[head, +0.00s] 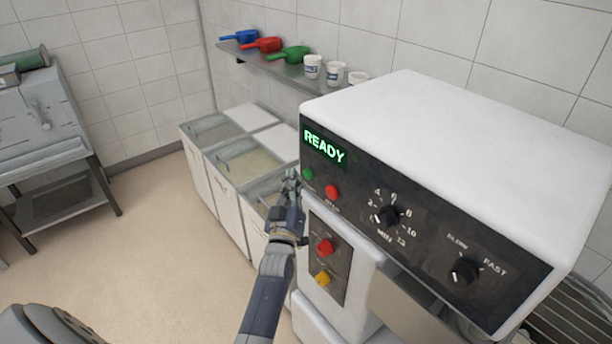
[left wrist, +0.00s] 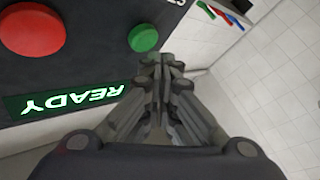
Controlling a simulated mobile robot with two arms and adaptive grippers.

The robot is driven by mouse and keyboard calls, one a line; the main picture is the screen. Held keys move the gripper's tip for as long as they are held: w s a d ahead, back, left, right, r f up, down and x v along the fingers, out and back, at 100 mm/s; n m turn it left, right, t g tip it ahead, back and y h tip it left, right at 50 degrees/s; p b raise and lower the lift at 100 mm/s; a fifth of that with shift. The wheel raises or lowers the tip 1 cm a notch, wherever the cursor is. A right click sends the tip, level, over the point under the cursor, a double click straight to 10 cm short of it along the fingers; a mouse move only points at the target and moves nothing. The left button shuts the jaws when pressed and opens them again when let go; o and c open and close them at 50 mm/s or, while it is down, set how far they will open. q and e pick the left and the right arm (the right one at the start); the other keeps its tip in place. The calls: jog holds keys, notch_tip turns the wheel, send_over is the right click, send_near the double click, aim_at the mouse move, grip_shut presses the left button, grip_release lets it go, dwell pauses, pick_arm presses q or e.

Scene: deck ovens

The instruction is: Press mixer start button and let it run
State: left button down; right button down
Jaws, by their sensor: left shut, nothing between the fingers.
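The mixer (head: 450,130) is a white machine with a dark control panel on its front. Its display (head: 324,146) reads READY in green; it also shows in the left wrist view (left wrist: 68,100). A green button (head: 308,174) sits below the display, with a red button (head: 332,192) to its right. In the left wrist view the green button (left wrist: 143,37) is just beyond the fingertips and the red button (left wrist: 32,30) is at upper left. My left gripper (head: 291,178) is shut and empty, close to the green button; contact cannot be told. My right gripper is not in view.
The panel also has a timer knob (head: 386,215) and a speed knob (head: 464,271). A red knob (head: 324,248) and a yellow knob (head: 322,278) sit lower. Open bins (head: 198,172) stand behind my left arm. A shelf (head: 272,66) holds scoops and cups.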

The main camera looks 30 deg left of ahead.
pick_arm(q)
jog(key=shift+w, duration=0.1)
dwell(0.6)
jog(key=shift+w+d, duration=0.15)
jog(key=shift+w, duration=0.15)
jog(key=shift+w+d+b, duration=0.2)
jog(key=shift+w+b, duration=0.2)
jog(key=shift+b, duration=0.05)
dwell(0.6)
jog(key=shift+s, duration=0.1)
jog(key=shift+s+a+p, duration=0.35)
jog(key=shift+s+p, duration=0.1)
jog(key=shift+s, duration=0.25)
jog(key=s, duration=0.1)
jog(key=s+a+p, duration=0.1)
jog(key=s, duration=0.1)
jog(key=s+a+p, duration=0.1)
jog(key=shift+s, duration=0.3)
